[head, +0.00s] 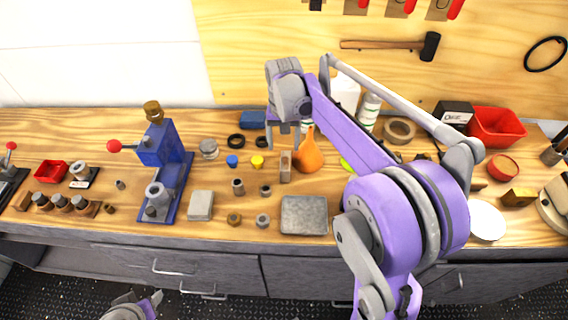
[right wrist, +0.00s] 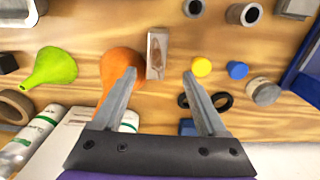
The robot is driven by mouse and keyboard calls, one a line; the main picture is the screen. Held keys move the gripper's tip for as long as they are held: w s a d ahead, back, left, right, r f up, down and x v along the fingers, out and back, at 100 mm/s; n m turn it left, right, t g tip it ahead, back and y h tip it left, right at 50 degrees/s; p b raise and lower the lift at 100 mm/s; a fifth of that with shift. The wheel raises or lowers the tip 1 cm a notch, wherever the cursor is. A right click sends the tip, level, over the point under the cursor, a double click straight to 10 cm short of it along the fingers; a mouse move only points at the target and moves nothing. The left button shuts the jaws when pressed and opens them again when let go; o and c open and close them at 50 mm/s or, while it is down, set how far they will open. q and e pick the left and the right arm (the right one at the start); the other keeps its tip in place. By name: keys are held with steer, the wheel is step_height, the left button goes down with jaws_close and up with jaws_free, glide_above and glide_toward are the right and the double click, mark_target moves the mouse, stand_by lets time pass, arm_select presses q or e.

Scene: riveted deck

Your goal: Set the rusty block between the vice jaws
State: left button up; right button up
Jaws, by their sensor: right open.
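The rusty block (head: 285,167) is a small upright grey block with a brown patch, standing on the wooden bench. In the right wrist view the block (right wrist: 157,54) shows just beyond the fingertips, nearer the left finger. My right gripper (head: 284,140) is open and empty, fingers pointing down at the block; it also shows in the right wrist view (right wrist: 160,74). I cannot make out vice jaws for certain; a blue bench tool (head: 165,170) with a red-knobbed lever stands to the left. Part of my left arm shows at the bottom edge; its fingers are unclear.
An orange funnel (head: 308,153) stands close beside the block. Yellow (head: 257,162) and blue caps, black rings and metal cylinders lie to its left. A grey plate (head: 304,215) lies in front. Bottles (head: 369,110) and a red bin (head: 497,126) are behind to the right.

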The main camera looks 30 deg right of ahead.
mark_target(285, 160)
steer(key=shift+w+f, duration=0.2)
steer(key=shift+f, duration=0.7)
steer(key=f, duration=0.2)
steer(key=s+f, duration=0.1)
steer(key=f, duration=0.1)
steer(key=shift+d+f, duration=0.1)
steer(key=shift+d, duration=0.1)
steer(key=shift+w+f, duration=0.1)
steer(key=shift+f, duration=0.4)
jaws_close()
